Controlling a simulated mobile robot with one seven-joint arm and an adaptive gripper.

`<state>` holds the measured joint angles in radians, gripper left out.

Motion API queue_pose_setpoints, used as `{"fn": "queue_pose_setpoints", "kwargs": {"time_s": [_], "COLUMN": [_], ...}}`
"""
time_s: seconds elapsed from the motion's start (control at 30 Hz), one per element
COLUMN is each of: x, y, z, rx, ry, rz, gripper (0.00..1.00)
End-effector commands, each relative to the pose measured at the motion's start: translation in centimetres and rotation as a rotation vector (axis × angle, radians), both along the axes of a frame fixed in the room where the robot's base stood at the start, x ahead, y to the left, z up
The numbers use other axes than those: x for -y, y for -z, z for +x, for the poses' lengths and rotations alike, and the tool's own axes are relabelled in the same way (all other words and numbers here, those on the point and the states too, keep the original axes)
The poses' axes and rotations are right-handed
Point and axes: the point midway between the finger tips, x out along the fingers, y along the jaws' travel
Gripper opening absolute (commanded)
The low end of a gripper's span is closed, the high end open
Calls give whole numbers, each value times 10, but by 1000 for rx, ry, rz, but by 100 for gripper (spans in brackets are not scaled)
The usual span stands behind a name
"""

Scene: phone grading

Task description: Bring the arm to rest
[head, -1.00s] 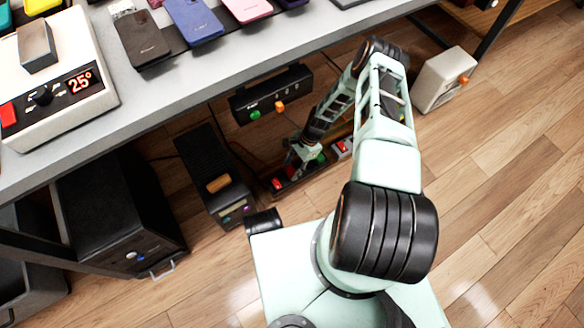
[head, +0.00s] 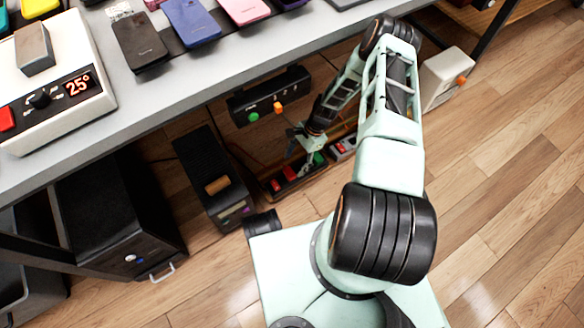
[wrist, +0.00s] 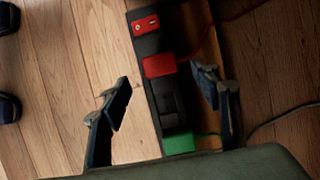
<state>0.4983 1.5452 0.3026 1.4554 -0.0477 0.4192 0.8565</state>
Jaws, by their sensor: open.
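My gripper (head: 298,148) is under the table in the head view, at the end of my bent arm, and looks small and partly hidden there. In the wrist view my gripper (wrist: 165,84) is open and its two fingers stand wide apart with nothing held. Between and beyond the fingers lies a black power strip (wrist: 150,95) with a red plug (wrist: 160,65) and a green plug (wrist: 179,143). I cannot tell the distance from the fingertips to the strip.
A black tower (head: 216,180) and a larger black cabinet (head: 120,215) stand left. A pale box (head: 446,78) stands right. Wooden floor (head: 500,190) is open at right.

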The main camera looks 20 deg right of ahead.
Motion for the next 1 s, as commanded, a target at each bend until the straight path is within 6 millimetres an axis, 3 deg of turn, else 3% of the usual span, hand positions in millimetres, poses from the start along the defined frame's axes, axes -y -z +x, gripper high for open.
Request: {"fn": "queue_pose_setpoints", "kwargs": {"time_s": [0.2, 0.4, 1.0], "x": [15, 23, 18], "y": [-37, -55, -60], "z": [5, 7, 1], "rx": [1, 0, -4], "ry": [0, 0, -20], "rz": [-2, -1, -51], "gripper": [57, 57, 57]}}
